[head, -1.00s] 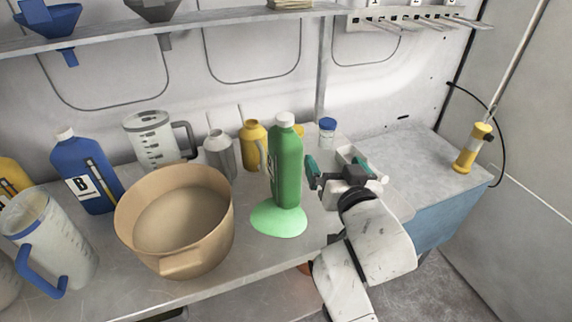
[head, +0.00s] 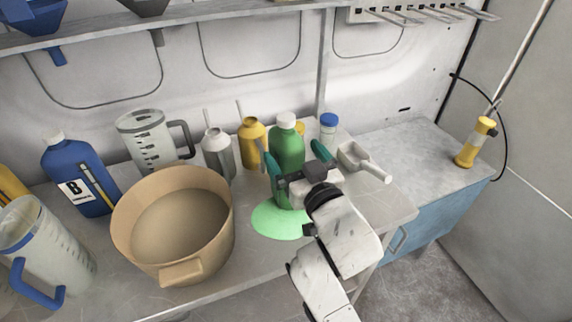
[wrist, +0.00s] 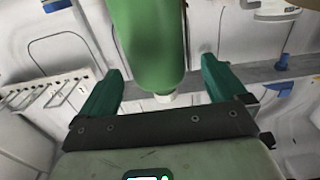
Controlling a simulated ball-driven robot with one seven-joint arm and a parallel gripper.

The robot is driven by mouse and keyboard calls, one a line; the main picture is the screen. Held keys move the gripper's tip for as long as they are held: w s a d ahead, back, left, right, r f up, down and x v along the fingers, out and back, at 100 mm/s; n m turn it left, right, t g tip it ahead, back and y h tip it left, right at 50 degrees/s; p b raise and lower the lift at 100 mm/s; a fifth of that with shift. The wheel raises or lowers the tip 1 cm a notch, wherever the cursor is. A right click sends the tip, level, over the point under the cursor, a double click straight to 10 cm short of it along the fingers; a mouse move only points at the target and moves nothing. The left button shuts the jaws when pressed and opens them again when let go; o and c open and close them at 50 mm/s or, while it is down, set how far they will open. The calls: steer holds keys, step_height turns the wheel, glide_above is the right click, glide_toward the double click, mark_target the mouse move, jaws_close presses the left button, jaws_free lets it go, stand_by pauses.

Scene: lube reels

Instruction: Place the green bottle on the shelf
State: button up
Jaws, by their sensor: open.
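The green bottle (head: 288,142) with a white cap stands upright on the bench, at a light green round patch (head: 275,222). My gripper (head: 294,155) is open at the bottle, with one teal finger to each side of it in the picture. In the wrist view the bottle (wrist: 150,45) appears upside down between the spread fingers (wrist: 160,85), with visible gaps on both sides. The gripper hides part of the bottle's lower body in the head view. The shelf (head: 205,23) runs along the wall above the bench.
A tan pot (head: 172,225) stands left of the bottle. A silver can (head: 217,155), a yellow can (head: 252,140) and a clear jug (head: 150,140) stand behind. A white scoop (head: 365,162) lies to the right. Blue (head: 35,14) and grey funnels hang at the shelf.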

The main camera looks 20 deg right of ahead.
mark_target(286, 139)
steer(key=w, duration=0.1)
steer(key=w+p, duration=0.1)
steer(key=w, duration=0.2)
steer(key=shift+w+d+r, duration=0.1)
steer(key=shift+w+r, duration=0.05)
steer(key=shift+r, duration=0.1)
steer(key=shift+w+f, duration=0.1)
steer(key=shift+w, duration=0.35)
jaws_close()
steer(key=shift+r, duration=0.2)
stand_by(0.4)
